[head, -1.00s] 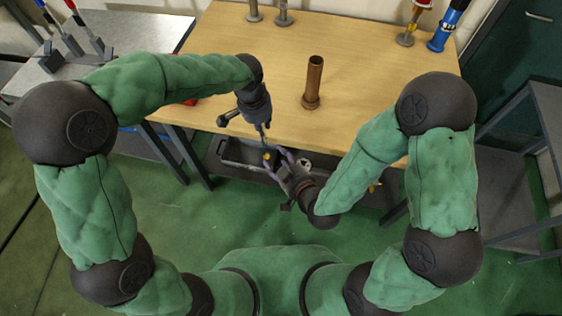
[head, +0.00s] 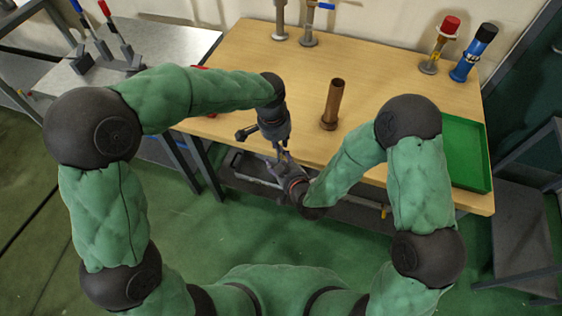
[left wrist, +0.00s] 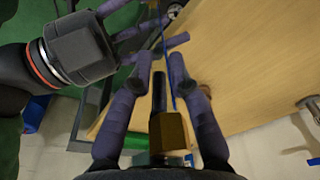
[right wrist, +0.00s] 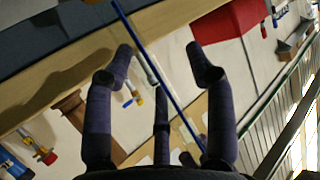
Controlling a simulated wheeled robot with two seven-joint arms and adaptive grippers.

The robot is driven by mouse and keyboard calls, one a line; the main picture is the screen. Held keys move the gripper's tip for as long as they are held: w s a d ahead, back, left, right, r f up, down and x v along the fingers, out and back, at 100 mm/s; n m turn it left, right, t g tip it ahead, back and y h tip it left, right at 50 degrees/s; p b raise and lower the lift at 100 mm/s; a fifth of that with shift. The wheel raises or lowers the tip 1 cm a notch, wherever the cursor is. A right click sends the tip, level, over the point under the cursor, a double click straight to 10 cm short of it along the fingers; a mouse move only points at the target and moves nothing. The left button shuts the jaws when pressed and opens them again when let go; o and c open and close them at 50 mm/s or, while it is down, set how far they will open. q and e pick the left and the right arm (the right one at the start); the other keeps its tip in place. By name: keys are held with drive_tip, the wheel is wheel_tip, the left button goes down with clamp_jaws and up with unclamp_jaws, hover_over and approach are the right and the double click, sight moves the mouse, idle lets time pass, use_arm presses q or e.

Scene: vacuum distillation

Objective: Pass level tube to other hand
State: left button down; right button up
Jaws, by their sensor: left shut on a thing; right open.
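The level tube is a thin blue rod (left wrist: 164,45). In the left wrist view it runs between the fingertips of my left gripper (left wrist: 162,60), which is shut on it. In the right wrist view the tube (right wrist: 150,62) slants between the spread fingers of my right gripper (right wrist: 160,62), which is open around it. I cannot tell whether those fingers touch it. In the head view my left gripper (head: 281,151) points down and my right gripper (head: 284,168) meets it at the table's front edge. The tube is too thin to make out there.
A brown pipe (head: 333,105) stands upright on the wooden table (head: 390,65). A green tray (head: 468,155) lies at the right end. Metal stands (head: 309,25), a red-capped post (head: 440,45) and a blue cylinder (head: 474,52) are at the back. A grey side table (head: 165,45) is left.

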clamp_jaws()
use_arm(q)
drive_tip(key=c, duration=1.1)
unclamp_jaws()
drive_tip(key=shift+o, duration=0.2)
drive_tip(key=shift+r, duration=0.1)
